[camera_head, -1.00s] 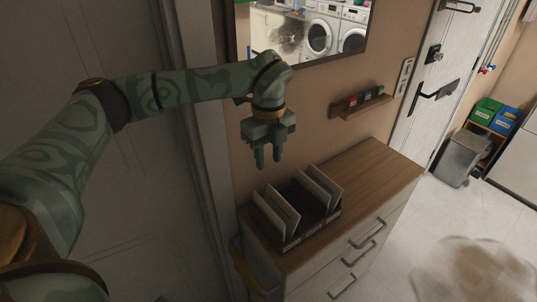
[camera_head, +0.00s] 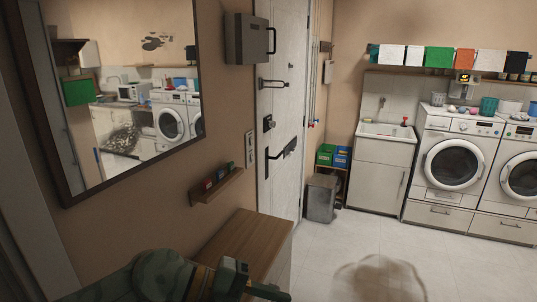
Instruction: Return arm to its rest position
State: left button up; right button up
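My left arm comes in along the bottom left edge, low in the head view. Its gripper (camera_head: 264,283) is in front of the wooden-topped cabinet (camera_head: 243,236) and points to the right. Its fingers are dark and partly cut off by the bottom edge, so their gap cannot be made out. I see nothing held in it. My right arm and gripper are not in view.
A small wall shelf (camera_head: 217,187) and a large mirror (camera_head: 125,95) are on the left wall. A white door (camera_head: 283,110) stands beyond the cabinet. A grey bin (camera_head: 321,198), a sink unit (camera_head: 380,172) and washing machines (camera_head: 452,165) line the back. The pale floor at right is clear.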

pick_arm(q)
notch_tip(320, 180, up, 5)
jog(key=s+d+n+t+h, duration=0.1)
jog(key=d+t+h, duration=0.15)
jog(key=h, duration=0.25)
jog(key=w+a+r+n+t+y, duration=0.2)
jog(key=w+a+r+n+t, duration=0.3)
jog(key=n+t, duration=0.65)
jog(key=a+f+n+t+y, duration=0.65)
jog(key=a+n+y, duration=0.35)
jog(key=a+y, duration=0.3)
jog(key=s+a+f+n+g+y, duration=0.1)
jog(key=s+a+f+g+y, duration=0.3)
jog(key=s+a+f+g, duration=0.5)
jog(key=s+a+f+n+g+y, duration=0.1)
jog(key=s+a+f+g+y, duration=0.35)
jog(key=s+f, duration=0.4)
jog(key=s+d+f+g+h+b, duration=0.1)
jog(key=d+f+h+b, duration=0.1)
jog(key=f, duration=1.3)
jog(key=s+d+f+g+h+b, duration=0.1)
jog(key=s+d+f+g+b, duration=0.1)
jog(key=f, duration=1.3)
jog(key=s+f+n+g+h+b, duration=0.2)
jog(key=s+f+n+g+b, duration=0.1)
jog(key=s+f, duration=1.7)
notch_tip(320, 180, down, 2)
jog(key=shift+s+f+n+b, duration=0.1)
jog(key=shift+s+n+b, duration=0.3)
jog(key=shift+b, duration=0.1)
